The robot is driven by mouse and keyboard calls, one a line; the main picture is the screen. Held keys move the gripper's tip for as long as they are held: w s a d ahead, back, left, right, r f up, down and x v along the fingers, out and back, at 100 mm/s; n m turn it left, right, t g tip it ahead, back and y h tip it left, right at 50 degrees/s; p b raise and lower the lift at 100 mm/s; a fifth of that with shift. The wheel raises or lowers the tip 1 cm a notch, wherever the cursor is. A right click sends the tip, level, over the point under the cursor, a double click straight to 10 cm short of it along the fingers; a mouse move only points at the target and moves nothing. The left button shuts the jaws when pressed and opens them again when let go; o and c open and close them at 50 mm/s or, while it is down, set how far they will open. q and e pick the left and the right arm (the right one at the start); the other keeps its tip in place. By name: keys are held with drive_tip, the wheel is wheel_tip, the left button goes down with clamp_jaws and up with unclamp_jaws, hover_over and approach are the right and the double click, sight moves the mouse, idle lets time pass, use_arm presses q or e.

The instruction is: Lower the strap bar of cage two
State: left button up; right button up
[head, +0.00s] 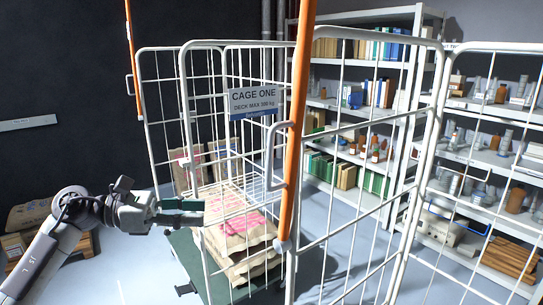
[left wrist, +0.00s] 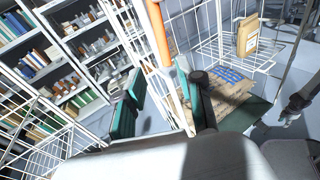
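A white wire cage (head: 188,110) with a plate reading CAGE ONE (head: 254,102) stands in the middle of the head view. An orange bar (head: 297,120) runs upright at its near side, and a second orange bar (head: 132,60) stands at its far left edge. The near bar seems to be the orange one in the left wrist view (left wrist: 157,32). I see no plate naming cage two. My left gripper (head: 182,211) is open and empty, left of the near bar and apart from it. Its pads show apart in the left wrist view (left wrist: 155,98). My right gripper seems to show (left wrist: 290,112) there, small and dark.
Paper sacks (head: 241,222) are stacked on the cage's green deck (head: 186,250). White mesh panels (head: 480,150) stand at the right. Behind them are shelves (head: 420,40) with books and jars.

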use_arm(q)
drive_tip(key=m+g+h, duration=0.2)
approach(271, 153)
drive_tip(key=shift+g, duration=0.3)
drive_tip(key=d+p, duration=0.1)
drive_tip(key=d, duration=0.2)
drive_tip(key=w+d+p, duration=0.1)
drive_tip(key=d+p, duration=0.1)
drive_tip(key=d, duration=0.1)
drive_tip(key=w+d+p, duration=0.1)
drive_tip(key=d+p, duration=0.1)
drive_tip(key=d, duration=0.1)
drive_tip(key=shift+d, duration=0.4)
clamp_jaws()
